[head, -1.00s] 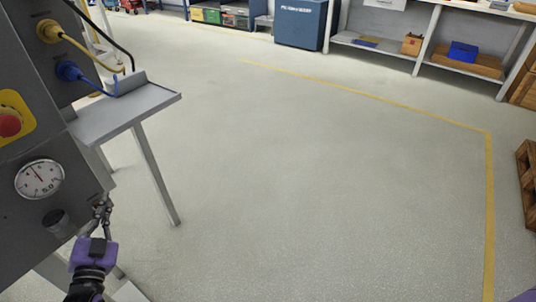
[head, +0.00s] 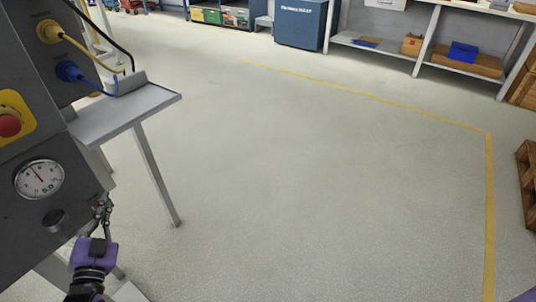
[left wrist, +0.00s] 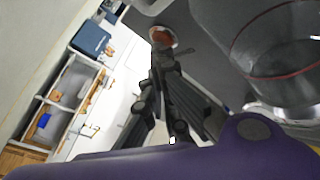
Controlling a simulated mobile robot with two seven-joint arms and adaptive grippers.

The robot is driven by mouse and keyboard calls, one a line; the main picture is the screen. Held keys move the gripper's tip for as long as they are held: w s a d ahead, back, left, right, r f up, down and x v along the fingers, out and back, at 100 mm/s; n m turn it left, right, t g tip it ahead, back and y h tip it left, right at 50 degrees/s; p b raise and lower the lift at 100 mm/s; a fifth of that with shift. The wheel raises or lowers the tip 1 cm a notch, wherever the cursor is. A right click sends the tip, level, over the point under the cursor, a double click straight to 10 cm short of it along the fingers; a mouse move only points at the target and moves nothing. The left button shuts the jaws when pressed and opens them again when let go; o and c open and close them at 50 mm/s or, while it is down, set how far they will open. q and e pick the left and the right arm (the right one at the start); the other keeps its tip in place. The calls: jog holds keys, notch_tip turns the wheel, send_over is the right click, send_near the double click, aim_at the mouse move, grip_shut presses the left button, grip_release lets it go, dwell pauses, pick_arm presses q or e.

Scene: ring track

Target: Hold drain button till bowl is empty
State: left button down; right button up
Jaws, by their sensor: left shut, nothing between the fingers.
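My left gripper (head: 103,212) is shut and empty, its fingertips up at the lower right corner of the grey machine panel (head: 20,235). In the left wrist view the closed fingers (left wrist: 160,58) point at a round orange-brown button (left wrist: 163,37) with a pale rim. The tips are at its lower edge; I cannot tell whether they press it. A clear bowl (left wrist: 285,45) with a red line around it is at the upper right of the wrist view. I cannot tell whether it holds liquid. My right gripper is not in view.
The panel carries a dial gauge (head: 40,179), a dark round knob (head: 55,219) and a red stop button (head: 9,125). A grey side shelf (head: 125,112) juts out above my left gripper. The floor to the right is clear; a pallet (head: 527,180) stands at the right edge.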

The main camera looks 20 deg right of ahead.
pick_arm(q)
jog(key=shift+s, duration=0.1)
dwell(0.3)
jog(key=shift+s+d+p, duration=0.45)
jog(key=shift+s+p, duration=0.1)
jog(key=shift+s, duration=0.05)
jog(key=shift+s+d, duration=0.1)
jog(key=s+d+p, duration=0.1)
jog(key=s, duration=0.1)
jog(key=s+d+p, duration=0.1)
jog(key=s, duration=0.1)
jog(key=shift+d+p, duration=0.3)
jog(key=shift+d, duration=0.05)
